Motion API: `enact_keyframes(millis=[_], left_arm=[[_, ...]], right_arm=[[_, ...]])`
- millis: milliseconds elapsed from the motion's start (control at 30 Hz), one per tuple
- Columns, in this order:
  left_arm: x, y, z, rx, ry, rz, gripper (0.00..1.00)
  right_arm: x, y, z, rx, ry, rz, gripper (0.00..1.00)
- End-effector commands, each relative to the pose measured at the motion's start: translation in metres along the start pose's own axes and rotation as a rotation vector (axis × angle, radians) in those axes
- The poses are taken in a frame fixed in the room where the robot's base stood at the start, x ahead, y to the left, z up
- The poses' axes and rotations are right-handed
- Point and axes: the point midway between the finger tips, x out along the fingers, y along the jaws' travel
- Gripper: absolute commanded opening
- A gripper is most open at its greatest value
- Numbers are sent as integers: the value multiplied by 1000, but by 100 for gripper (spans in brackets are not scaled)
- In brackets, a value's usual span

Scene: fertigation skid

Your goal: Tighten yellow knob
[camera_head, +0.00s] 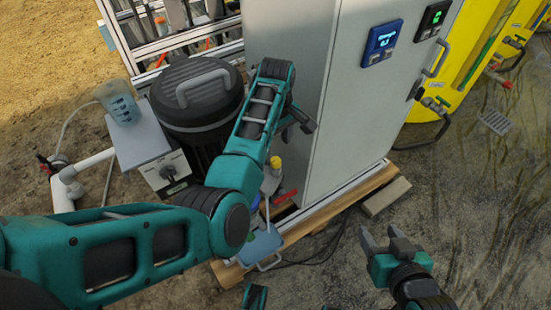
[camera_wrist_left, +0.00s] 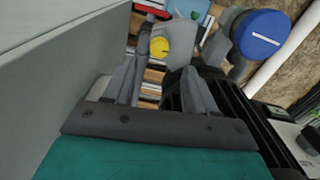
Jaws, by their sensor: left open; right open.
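The yellow knob (camera_head: 276,161) shows in the head view just below my left gripper (camera_head: 299,122), beside the grey cabinet. In the left wrist view the round yellow knob (camera_wrist_left: 159,47) appears between the two grey fingers of my left gripper (camera_wrist_left: 163,72), beyond the palm. Those fingers are apart, and I see no grip on the knob. Exact distance from fingertips to knob is hard to tell. My right gripper (camera_head: 388,238) is open and empty, low over the ground at the right of the skid.
The grey cabinet (camera_head: 290,55) stands close beside my left gripper. A black lidded drum (camera_head: 195,92) is left of my forearm. A blue round handle (camera_wrist_left: 262,33) is right of the knob in the wrist view. A red handle (camera_head: 286,196) lies below the knob.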

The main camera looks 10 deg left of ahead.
Motion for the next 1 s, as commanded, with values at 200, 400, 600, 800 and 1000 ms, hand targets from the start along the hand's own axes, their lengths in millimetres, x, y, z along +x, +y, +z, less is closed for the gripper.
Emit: enact_keyframes(millis=[200,400,600,800,1000], left_arm=[[47,0,0,2,-1,0,56],[66,0,0,1,0,1,56],[70,0,-1,1,1,3,56],[70,0,0,1,1,3,53],[70,0,0,1,1,3,34]], right_arm=[[12,1,17,0,0,0,56],[16,1,24,0,0,0,56],[16,1,24,0,0,0,56],[16,1,24,0,0,0,56],[16,1,24,0,0,0,56]])
